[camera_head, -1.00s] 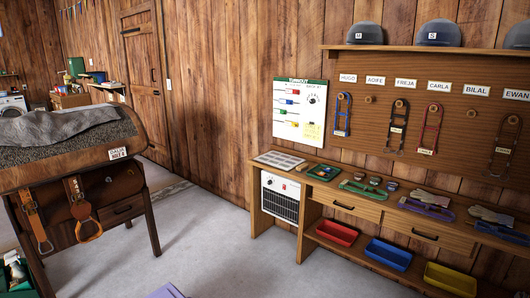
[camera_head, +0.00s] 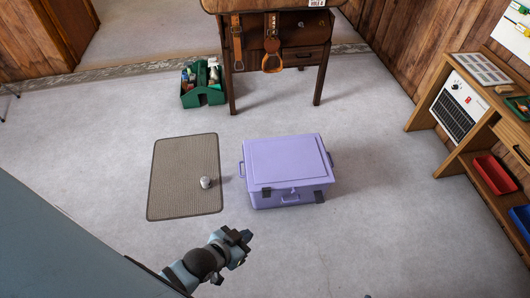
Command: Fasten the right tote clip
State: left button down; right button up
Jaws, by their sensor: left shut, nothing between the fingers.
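The purple tote (camera_head: 288,160) stands on the floor with its lid down. Two dark clips show at its front: the left clip (camera_head: 266,191) sits near the lid's edge, and the right clip (camera_head: 319,196) reaches lower down the front wall. I cannot tell at this size whether either clip is latched. My left gripper (camera_head: 247,237) is shut and empty, in front of the tote and to its left, apart from it. My right gripper is not in view.
A brown mat (camera_head: 184,165) with a small whitish jar (camera_head: 205,182) lies left of the tote. A green caddy (camera_head: 204,96) and a wooden saddle stand (camera_head: 280,60) are behind. A workbench (camera_head: 455,95) with a red bin (camera_head: 493,175) is at right. Floor around the tote's front and right is clear.

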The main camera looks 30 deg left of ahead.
aim_at(319, 199)
jog(key=u, duration=0.8)
jog(key=l+u, duration=0.35)
jog(key=i+l+u, duration=0.15)
jog(key=u, duration=0.2)
jog(key=l+u, duration=0.5)
jog(key=l, duration=0.3)
jog(key=k+l+u, duration=0.2)
jog(key=l, duration=0.9)
jog(key=k+l+u, duration=0.1)
jog(key=l, duration=0.45)
jog(key=k+l, duration=0.1)
jog(key=l, duration=0.5)
jog(key=k+l, duration=0.1)
jog(key=l, duration=0.5)
jog(key=u, duration=0.05)
